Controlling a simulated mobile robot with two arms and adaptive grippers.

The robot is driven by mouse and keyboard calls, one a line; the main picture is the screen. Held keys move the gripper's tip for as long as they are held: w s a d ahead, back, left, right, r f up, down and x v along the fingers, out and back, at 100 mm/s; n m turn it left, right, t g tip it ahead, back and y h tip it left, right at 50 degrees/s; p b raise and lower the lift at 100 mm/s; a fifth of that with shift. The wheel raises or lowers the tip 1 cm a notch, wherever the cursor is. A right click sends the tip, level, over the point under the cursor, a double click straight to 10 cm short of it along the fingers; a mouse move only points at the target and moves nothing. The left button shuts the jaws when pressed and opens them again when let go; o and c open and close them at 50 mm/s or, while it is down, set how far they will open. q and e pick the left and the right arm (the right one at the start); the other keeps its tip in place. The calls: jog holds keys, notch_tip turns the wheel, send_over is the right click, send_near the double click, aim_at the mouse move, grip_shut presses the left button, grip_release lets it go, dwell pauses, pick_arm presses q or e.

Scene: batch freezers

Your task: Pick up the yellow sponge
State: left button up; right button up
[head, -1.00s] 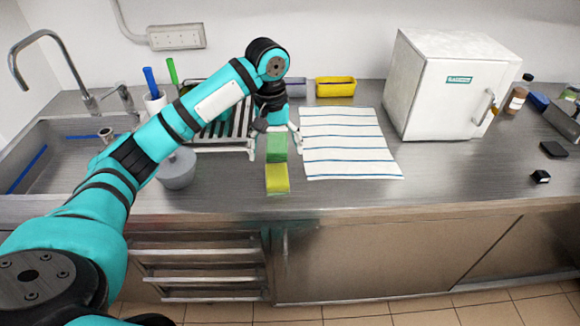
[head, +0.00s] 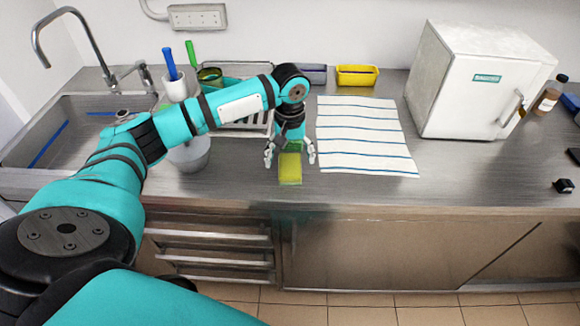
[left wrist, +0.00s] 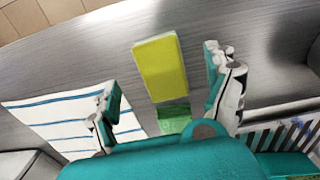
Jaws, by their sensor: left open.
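The yellow sponge (head: 290,168) lies on the steel counter near its front edge. It also shows in the left wrist view (left wrist: 160,67), flat on the counter. A green sponge (head: 294,146) lies just behind it and is partly hidden by my gripper; it also shows in the left wrist view (left wrist: 174,118). My left gripper (head: 290,158) is open and empty, its fingers apart on either side of the sponges. In the left wrist view my left gripper (left wrist: 165,85) has the yellow sponge ahead of and between its fingertips, with no visible contact. My right gripper is not in view.
A striped towel (head: 365,135) lies right of the sponges. A dish rack (head: 250,122) and a grey bowl (head: 189,155) stand left, by the sink (head: 75,120). A yellow bin (head: 357,76) stands behind, and a white freezer box (head: 462,85) stands at right.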

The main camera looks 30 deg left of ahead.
aim_at(290, 170)
pick_arm(q)
notch_tip(290, 170, down, 5)
jog(key=shift+s+f+p, duration=0.1)
jog(key=shift+p, duration=0.6)
jog(key=shift+d, duration=0.1)
jog(key=c, duration=1.1)
